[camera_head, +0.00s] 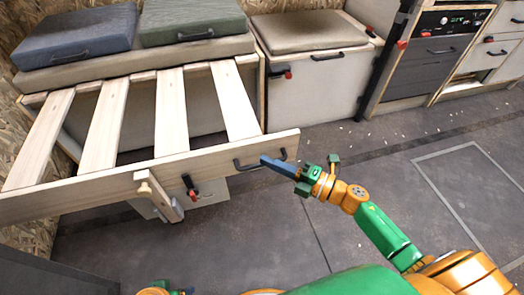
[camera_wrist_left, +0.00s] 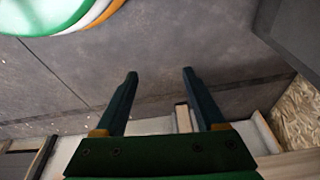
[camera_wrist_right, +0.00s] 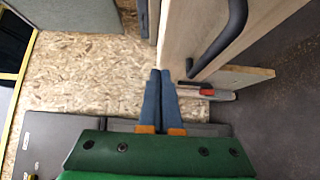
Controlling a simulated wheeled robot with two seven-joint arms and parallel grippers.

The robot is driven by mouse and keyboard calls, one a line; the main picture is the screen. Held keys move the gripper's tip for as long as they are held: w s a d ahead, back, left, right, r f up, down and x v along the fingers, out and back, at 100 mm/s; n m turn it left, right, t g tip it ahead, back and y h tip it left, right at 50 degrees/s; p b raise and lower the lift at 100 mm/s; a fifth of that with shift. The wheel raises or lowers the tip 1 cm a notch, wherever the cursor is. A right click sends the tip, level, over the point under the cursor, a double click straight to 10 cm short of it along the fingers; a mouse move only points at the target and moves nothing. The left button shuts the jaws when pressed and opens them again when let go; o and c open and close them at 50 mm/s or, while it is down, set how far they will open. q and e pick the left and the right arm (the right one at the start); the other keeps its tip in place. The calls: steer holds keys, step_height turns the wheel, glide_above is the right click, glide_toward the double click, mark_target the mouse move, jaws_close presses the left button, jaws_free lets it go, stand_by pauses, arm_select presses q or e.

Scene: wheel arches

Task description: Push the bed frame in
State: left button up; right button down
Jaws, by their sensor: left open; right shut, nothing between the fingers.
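The wooden bed frame (camera_head: 168,110) is pulled out at the left of the head view, with several pale slats and a long front board (camera_head: 100,190). A black handle (camera_head: 245,163) is on the board's right end; it also shows in the right wrist view (camera_wrist_right: 225,35). My right gripper (camera_head: 264,159) is shut and empty, its blue fingertips overlapping the board's right end beside the handle. I cannot tell whether they touch it. In the right wrist view its fingers (camera_wrist_right: 160,72) are together beside the board. My left gripper (camera_wrist_left: 159,72) is open and empty above the grey floor.
A blue cushion (camera_head: 75,38) and a green cushion (camera_head: 192,20) lie on the bench behind the slats. A cushioned cabinet (camera_head: 312,75) stands right of the frame, with a dark drawer unit (camera_head: 428,65) further right. The grey floor (camera_head: 400,150) in front is clear.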

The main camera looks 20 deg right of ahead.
mark_target(251, 144)
steer(key=w+b, duration=0.1)
steer(key=w, duration=0.3)
steer(key=shift+a+f, duration=0.1)
steer(key=shift+a, duration=0.05)
arm_select(q)
steer(key=shift+v, duration=1.9)
arm_select(e)
steer(key=shift+w, duration=0.25)
arm_select(q)
steer(key=shift+w+b, duration=0.25)
steer(key=shift+b, duration=0.05)
arm_select(e)
steer(key=shift+w, duration=0.1)
